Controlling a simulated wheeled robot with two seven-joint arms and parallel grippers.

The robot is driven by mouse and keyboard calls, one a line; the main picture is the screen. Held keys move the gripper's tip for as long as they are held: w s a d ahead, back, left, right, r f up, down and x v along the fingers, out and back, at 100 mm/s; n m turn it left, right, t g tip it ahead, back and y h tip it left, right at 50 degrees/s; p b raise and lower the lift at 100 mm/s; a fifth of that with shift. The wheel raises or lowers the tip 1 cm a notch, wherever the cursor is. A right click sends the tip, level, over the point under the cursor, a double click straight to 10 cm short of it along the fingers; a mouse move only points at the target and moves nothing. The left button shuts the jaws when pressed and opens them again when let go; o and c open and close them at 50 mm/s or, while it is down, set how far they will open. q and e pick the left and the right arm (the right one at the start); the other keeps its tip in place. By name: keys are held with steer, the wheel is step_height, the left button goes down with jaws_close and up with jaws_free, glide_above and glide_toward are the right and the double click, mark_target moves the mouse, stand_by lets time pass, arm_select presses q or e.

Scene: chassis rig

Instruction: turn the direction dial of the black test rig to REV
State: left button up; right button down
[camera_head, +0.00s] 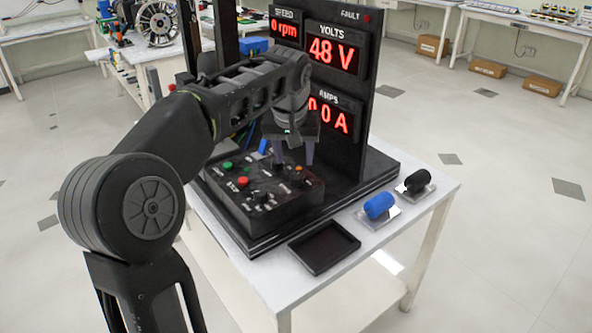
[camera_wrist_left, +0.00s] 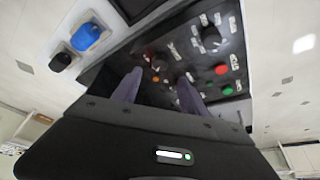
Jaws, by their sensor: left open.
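The black test rig (camera_head: 384,168) stands on a white table, with a control box (camera_head: 250,210) at its front and a tall display panel behind. The box top carries a red button (camera_head: 242,182), a green button (camera_head: 227,165), an orange lamp (camera_head: 299,168) and several black knobs; the labels are too small to read, so I cannot tell which is the direction dial. A large black knob (camera_wrist_left: 210,38) shows in the left wrist view. My left gripper (camera_head: 294,163) is open, fingers pointing down over the box's far right part. Whether its fingers touch anything is unclear. My right gripper is out of view.
An empty black tray (camera_head: 324,262), a blue cylinder (camera_head: 379,205) and a black cylinder (camera_head: 417,181) lie along the table's right side. Red displays read 0 rpm, 48 V and 0.0 A. The tall panel (camera_head: 350,92) rises close behind my gripper.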

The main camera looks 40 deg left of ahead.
mark_target(296, 176)
arm_select(q)
steer(key=x, duration=0.8)
jaws_close()
stand_by(0.5)
